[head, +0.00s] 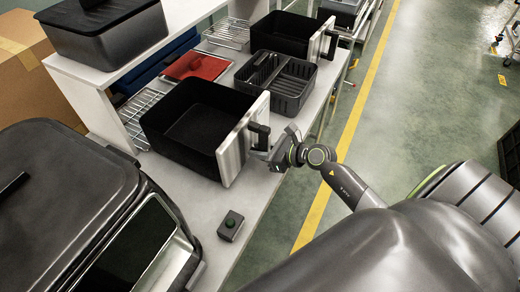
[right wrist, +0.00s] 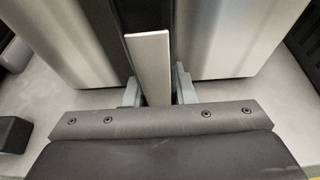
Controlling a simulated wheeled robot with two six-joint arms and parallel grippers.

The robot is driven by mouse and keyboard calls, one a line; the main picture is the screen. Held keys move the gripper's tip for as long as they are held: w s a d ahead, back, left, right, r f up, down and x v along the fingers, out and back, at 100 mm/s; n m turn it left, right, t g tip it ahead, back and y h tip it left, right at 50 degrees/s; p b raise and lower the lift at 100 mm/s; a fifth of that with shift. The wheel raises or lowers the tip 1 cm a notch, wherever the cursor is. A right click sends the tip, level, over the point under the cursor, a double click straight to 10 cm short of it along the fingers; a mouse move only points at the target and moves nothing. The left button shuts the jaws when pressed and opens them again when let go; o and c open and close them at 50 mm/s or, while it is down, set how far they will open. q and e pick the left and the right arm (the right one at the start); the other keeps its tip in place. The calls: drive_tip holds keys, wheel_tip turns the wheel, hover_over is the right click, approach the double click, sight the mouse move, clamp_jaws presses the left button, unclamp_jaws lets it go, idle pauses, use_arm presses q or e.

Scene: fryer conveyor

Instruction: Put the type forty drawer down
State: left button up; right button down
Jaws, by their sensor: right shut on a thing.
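A black fryer drawer (head: 186,133) with a silver front panel (head: 236,146) is on the white table, its handle (head: 260,134) facing right. My right gripper (head: 277,150) is at that handle. In the right wrist view, the fingers of my right gripper (right wrist: 158,88) are on both sides of the handle (right wrist: 150,62), shut on it, with the silver front panel (right wrist: 220,45) behind. A second black drawer (head: 288,36) with a silver front stands farther back. I cannot read a type label on either drawer. My left gripper is not in view.
A black divided basket (head: 276,80), a red tray (head: 197,66) and wire racks (head: 228,34) are beyond the drawer. A dark fryer (head: 55,190) is at left.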

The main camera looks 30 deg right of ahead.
drive_tip(key=shift+r, duration=0.1)
drive_tip(key=shift+f+b, duration=0.45)
drive_tip(key=shift+f, duration=0.05)
drive_tip(key=c, duration=1.2)
unclamp_jaws()
drive_tip(key=shift+s+r+p, duration=0.15)
drive_tip(key=shift+r+p, duration=0.4)
drive_tip(key=shift+r, duration=0.05)
drive_tip(key=b+v, duration=0.2)
drive_tip(key=v, duration=0.9)
drive_tip(key=shift+s+d, duration=0.15)
drive_tip(key=shift+s, duration=0.2)
